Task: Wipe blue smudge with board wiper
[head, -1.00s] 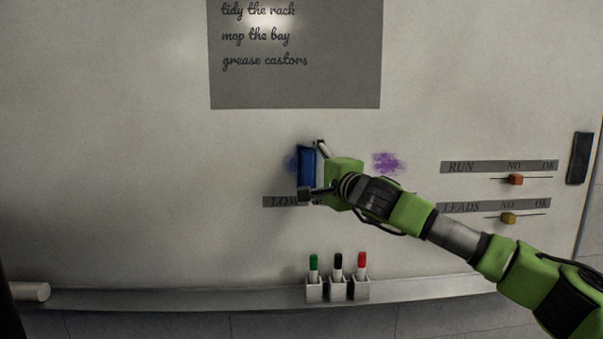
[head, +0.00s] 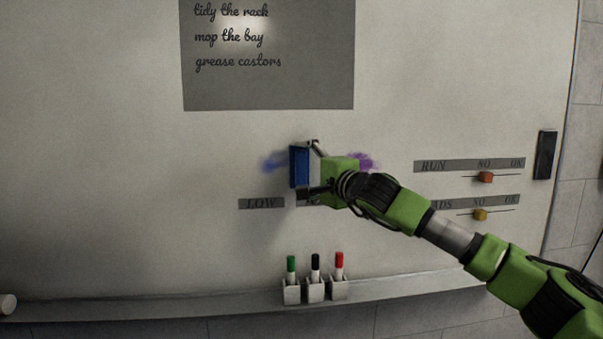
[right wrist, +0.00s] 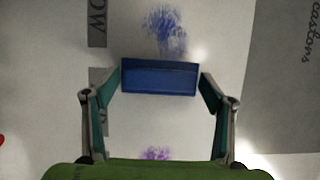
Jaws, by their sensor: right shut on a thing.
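The board wiper (head: 299,166) is a blue block held upright by my right gripper (head: 306,168), which is shut on it at the whiteboard. The blue smudge (head: 270,162) shows just left of the wiper, and part of it may be hidden behind it. In the right wrist view the wiper (right wrist: 160,78) lies between the two fingers, and the blue smudge (right wrist: 165,32) is a streaky patch just beyond its upper edge. I cannot tell whether the wiper touches the board. My left gripper is out of view.
A purple smudge (head: 364,161) is partly hidden behind my right gripper. Below are green, black and red markers (head: 315,277) in holders on the ledge (head: 180,304). Red (head: 485,177) and yellow (head: 480,214) sliders sit to the right. A grey note (head: 268,85) is above.

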